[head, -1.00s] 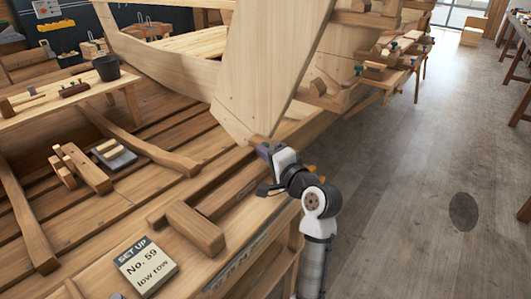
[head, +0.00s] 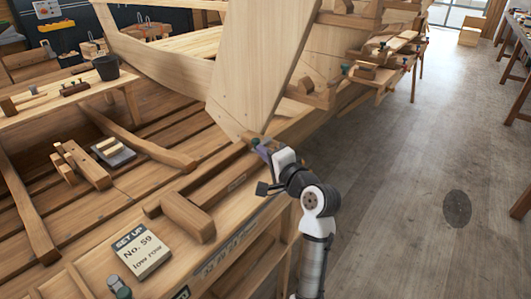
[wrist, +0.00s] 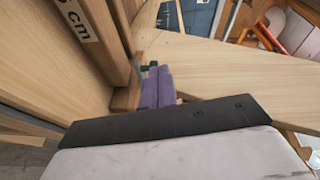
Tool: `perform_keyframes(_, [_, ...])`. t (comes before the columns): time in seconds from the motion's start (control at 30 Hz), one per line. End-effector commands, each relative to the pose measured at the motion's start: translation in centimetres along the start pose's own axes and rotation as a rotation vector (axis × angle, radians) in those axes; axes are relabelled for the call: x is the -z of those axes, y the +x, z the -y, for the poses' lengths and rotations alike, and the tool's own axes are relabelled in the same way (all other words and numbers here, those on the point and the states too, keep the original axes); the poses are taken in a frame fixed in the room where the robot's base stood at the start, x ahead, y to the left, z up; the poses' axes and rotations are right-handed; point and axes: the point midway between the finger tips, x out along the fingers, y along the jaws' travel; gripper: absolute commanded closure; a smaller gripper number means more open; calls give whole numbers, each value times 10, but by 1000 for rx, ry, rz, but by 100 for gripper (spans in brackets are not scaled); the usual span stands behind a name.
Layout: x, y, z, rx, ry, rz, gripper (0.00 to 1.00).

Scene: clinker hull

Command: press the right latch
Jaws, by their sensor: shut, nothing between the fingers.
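My gripper (head: 263,150) is shut and empty, its purple fingers pointing away along the bench edge. In the wrist view the fingertips (wrist: 157,76) are close behind a small dark green knob (wrist: 149,67), which looks like the right latch. I cannot tell whether they touch. In the head view this green latch (head: 255,142) shows just beyond the fingertips, at the foot of the big pale plank, partly hidden by my gripper. A second, similar green-topped fitting (head: 118,287) sits at the near left end of the bench.
A "SET UP No. 59 low row" card (head: 143,253) and a wooden block (head: 188,217) lie on the bench. The large pale plank (head: 260,70) rises just past my gripper. The floor (head: 420,200) to the right is clear.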

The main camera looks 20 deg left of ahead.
Motion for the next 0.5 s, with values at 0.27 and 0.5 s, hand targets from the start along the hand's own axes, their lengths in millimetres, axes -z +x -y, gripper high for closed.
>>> perform_keyframes(0.27, [-62,-26,8,5,-5,6,100])
perform_keyframes(0.5, [-84,-36,14,3,-3,4,100])
